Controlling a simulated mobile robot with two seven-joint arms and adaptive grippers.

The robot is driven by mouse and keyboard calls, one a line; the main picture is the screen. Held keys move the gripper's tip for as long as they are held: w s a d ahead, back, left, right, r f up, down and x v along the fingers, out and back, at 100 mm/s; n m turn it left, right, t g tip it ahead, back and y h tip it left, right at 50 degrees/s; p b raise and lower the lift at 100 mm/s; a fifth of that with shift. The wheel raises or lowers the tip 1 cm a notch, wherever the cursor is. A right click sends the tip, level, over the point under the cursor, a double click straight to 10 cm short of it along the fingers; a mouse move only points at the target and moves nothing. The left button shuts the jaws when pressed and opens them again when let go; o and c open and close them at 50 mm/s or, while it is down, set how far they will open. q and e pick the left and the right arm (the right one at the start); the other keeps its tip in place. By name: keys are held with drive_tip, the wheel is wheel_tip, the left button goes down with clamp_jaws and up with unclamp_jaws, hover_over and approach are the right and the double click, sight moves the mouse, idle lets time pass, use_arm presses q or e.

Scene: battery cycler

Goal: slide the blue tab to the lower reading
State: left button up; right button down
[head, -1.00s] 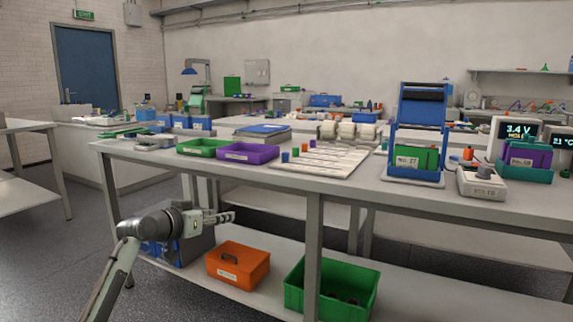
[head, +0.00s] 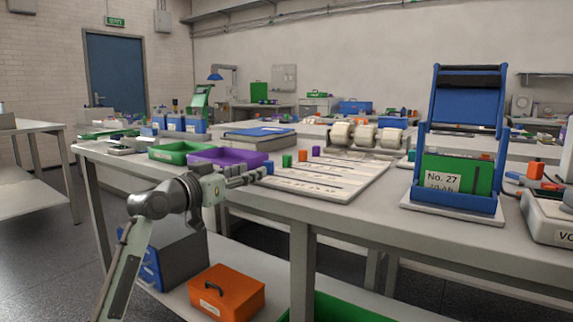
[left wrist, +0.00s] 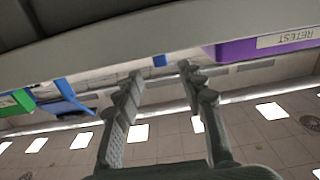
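The blue tab (head: 269,167) stands at the left end of the front slot of a pale slotted board (head: 345,183) on the bench. Green (head: 287,160), orange (head: 303,155) and purple (head: 316,151) tabs stand behind it in a row. My left gripper (head: 258,177) is at bench-top height near the front edge, and its tips appear just left of the blue tab. In the left wrist view my left gripper (left wrist: 160,70) has its fingers apart and empty, with a small blue piece (left wrist: 160,60), seemingly the tab, beyond the tips. My right gripper is out of view.
A purple tray (head: 228,158) and a green tray (head: 181,150) lie left of the board. A blue press-like stand (head: 458,204) with a green "No. 27" block and a partly cropped meter (head: 551,219) stand to the right. An orange box (head: 228,292) is on the lower shelf.

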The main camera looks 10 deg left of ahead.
sight(266, 166)
use_arm(q)
drive_tip(key=x, duration=0.8)
drive_tip(key=shift+c, duration=0.2)
clamp_jaws()
drive_tip(key=shift+d, duration=0.1)
